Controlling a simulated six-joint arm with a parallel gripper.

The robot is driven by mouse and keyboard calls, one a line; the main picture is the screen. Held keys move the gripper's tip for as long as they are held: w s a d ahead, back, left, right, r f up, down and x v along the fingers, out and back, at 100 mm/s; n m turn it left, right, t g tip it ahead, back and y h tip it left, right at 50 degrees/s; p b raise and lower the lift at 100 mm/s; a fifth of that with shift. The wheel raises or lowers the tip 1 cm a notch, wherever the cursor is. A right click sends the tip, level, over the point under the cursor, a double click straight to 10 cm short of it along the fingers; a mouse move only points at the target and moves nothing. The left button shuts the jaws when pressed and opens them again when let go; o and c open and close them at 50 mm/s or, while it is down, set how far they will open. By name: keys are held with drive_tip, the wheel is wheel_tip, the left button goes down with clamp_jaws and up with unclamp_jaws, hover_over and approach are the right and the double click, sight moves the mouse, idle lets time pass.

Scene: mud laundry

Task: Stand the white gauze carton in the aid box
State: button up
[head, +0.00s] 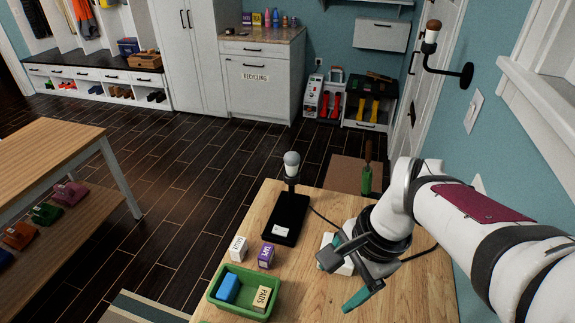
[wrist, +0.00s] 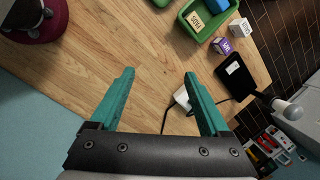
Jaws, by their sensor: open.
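The white gauze carton (head: 238,249) stands upright on the wooden table, just behind the green aid box (head: 212,296); its lettering is too small to read surely. In the wrist view the carton (wrist: 240,29) is at the upper right, beside the green box (wrist: 184,14). The box is open-topped and holds a blue item (head: 228,288) and a tan carton (head: 261,299) marked PADS. My gripper (head: 345,276) is open and empty above the table, to the right of the carton and box. In the wrist view its teal fingers (wrist: 160,76) are wide apart with bare wood between them.
A purple carton (head: 266,256) stands right beside the white one. A black lamp base (head: 287,219) with an upright bulb is behind them. A white block (wrist: 182,98) with a dark cable lies by my gripper. Bare tabletop (head: 305,285) lies between box and gripper.

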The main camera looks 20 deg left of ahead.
drive_tip(key=w+a+f+m, duration=0.2)
drive_tip(key=w+a+f, duration=0.1)
drive_tip(key=w+a, duration=0.4)
drive_tip(key=m+y, duration=0.2)
drive_tip(key=m, duration=0.4)
hover_over(240, 244)
drive_tip(key=d, duration=0.3)
wheel_tip(240, 244, down, 13)
drive_tip(key=x, duration=0.4)
drive_tip(key=shift+a+r, duration=0.1)
drive_tip(key=shift+a, duration=0.15)
drive_tip(key=shift+a+f, duration=0.2)
drive_tip(key=shift+f, duration=0.3)
drive_tip(key=c, duration=0.8)
drive_tip(key=shift+r, duration=0.1)
drive_tip(key=shift+c, duration=0.2)
